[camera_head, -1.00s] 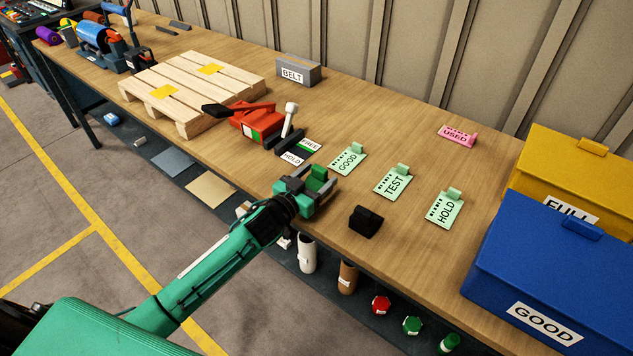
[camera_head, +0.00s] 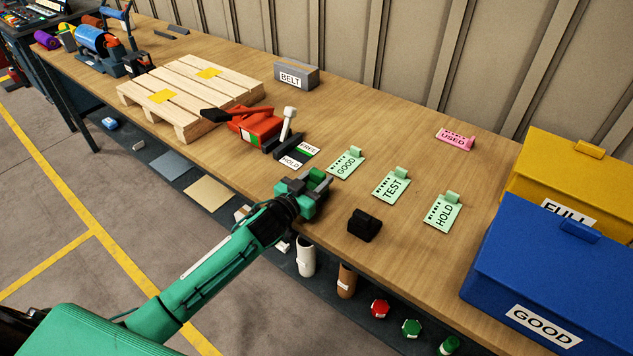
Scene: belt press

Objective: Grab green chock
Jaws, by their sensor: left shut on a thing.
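The green chock (camera_head: 316,174) is at the front part of the workbench, between the fingers of my left gripper (camera_head: 314,183). The left gripper is shut on it. The fingers and hand cover much of the chock, so only a small green part shows. I cannot tell whether it still touches the table. A black chock (camera_head: 365,224) stands on the bench to the right of the gripper, apart from it. My right gripper is not in view.
A red tool (camera_head: 254,126) and a wooden pallet (camera_head: 190,95) are behind left. Blue (camera_head: 560,265) and yellow (camera_head: 575,175) boxes fill the right end.

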